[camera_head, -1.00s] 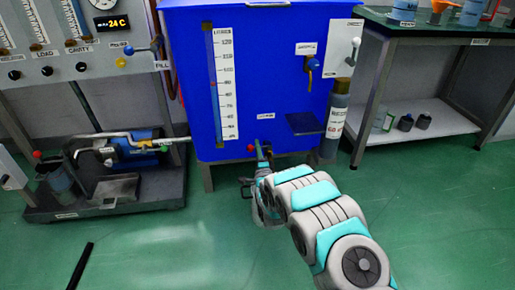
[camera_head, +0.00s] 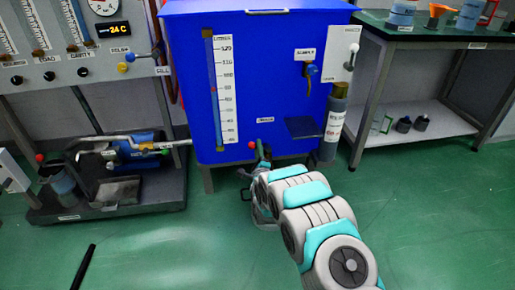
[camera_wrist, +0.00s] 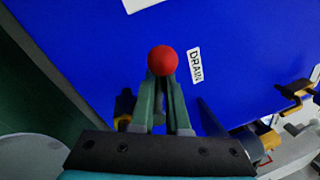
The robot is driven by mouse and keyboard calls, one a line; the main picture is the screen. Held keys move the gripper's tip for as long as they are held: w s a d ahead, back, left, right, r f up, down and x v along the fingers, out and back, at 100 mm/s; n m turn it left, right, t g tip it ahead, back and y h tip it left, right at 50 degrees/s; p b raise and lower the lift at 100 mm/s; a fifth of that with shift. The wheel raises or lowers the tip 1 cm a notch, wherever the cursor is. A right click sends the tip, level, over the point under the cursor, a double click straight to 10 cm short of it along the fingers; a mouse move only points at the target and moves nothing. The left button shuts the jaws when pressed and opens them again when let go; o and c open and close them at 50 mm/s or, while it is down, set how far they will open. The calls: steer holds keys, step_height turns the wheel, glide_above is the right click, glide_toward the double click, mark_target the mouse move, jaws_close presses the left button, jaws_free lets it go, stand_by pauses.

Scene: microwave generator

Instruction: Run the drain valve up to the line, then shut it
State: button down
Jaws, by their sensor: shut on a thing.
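The blue tank (camera_head: 275,85) stands ahead with a white litre scale (camera_head: 224,90) and a narrow sight tube (camera_head: 212,110) on its front. A small red mark shows beside the scale around its middle; the liquid level in the tube is hard to tell. Low on the tank is the drain valve's red ball knob (camera_head: 251,145). In the wrist view my gripper (camera_wrist: 162,82) is shut on the red knob (camera_wrist: 162,60), with the DRAIN label (camera_wrist: 195,65) just to its right. The valve body is largely hidden by the fingers. My gripper (camera_head: 260,152) is at the tank's lower front.
A pump cart (camera_head: 110,195) stands left of the tank under a control panel (camera_head: 90,65). A grey cylinder (camera_head: 335,125) and a dark shelf (camera_head: 304,127) sit at the tank's right. A bench (camera_head: 440,35) stands further right.

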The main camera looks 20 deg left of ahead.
steer(key=shift+d+r+m, duration=0.1)
steer(key=shift+r+m, duration=0.05)
steer(key=shift+m, duration=0.45)
steer(key=shift+w, duration=0.1)
steer(key=c, duration=0.9)
jaws_free()
steer(key=shift+v, duration=3.95)
